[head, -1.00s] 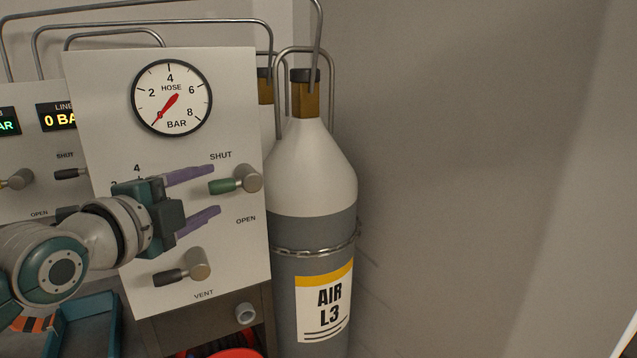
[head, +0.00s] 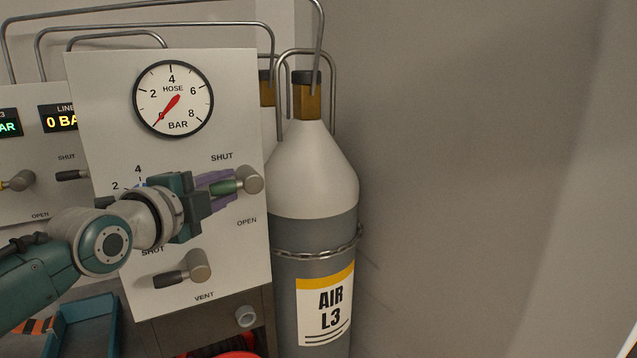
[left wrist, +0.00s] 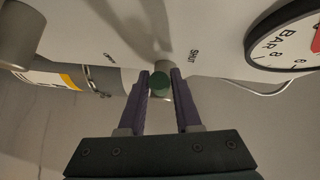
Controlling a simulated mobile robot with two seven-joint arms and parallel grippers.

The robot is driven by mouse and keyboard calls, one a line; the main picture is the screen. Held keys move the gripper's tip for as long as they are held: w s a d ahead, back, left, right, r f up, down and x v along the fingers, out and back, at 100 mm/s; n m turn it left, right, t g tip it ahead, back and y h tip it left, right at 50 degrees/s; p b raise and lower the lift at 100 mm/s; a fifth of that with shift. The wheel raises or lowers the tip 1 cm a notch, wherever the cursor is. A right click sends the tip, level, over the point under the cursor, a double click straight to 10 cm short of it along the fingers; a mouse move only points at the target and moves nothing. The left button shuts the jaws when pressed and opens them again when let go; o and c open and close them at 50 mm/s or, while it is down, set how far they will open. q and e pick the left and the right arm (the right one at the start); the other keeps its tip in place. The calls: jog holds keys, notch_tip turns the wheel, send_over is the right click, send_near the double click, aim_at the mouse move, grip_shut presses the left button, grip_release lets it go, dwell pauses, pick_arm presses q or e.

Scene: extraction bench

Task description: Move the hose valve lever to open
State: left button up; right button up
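The hose valve lever has a green grip (head: 224,187) on a round metal hub (head: 249,179). It sits on the white panel (head: 110,90) under the hose gauge (head: 173,99). The lever points left, just below the SHUT label; the OPEN label is lower down. The left wrist view shows the green grip's end (left wrist: 158,83) between the fingertips (left wrist: 160,88). The gauge needle points near zero. My right gripper is not in view.
A vent lever (head: 172,277) with a black grip sits below on the same panel. An air cylinder (head: 313,180) labelled L3 stands close to the panel's right. A blue tray (head: 85,325) is at lower left. Open space lies right of the cylinder.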

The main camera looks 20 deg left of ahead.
pick_arm(q)
grip_shut()
